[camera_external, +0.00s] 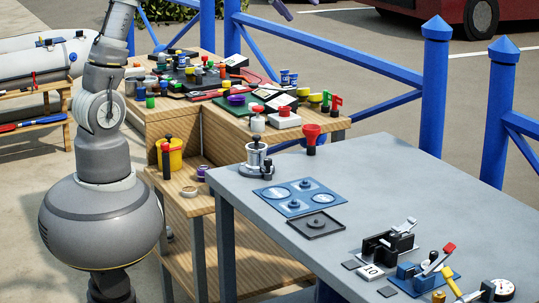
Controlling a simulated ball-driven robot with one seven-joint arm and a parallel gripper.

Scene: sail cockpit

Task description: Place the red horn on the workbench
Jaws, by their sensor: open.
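The red horn (311,131), a red flared cone on a short black base, stands upright at the far edge of a grey-topped bench (400,190). A wooden bench (218,140) with a lower shelf stands behind and left of it. I cannot tell from the picture alone which bench is the workbench. My gripper (303,10) shows only as finger ends at the top edge, high above the benches and apart from the horn. It is open, and nothing shows between the fingers. The rest of it is cut off by the frame.
A metal canister (257,158) stands left of the horn. A blue panel (296,197), a dark square tray (314,226) and several clamps and levers lie nearer. Small items crowd the wooden bench. Blue railings (434,90) run behind. The grey top's middle right is clear.

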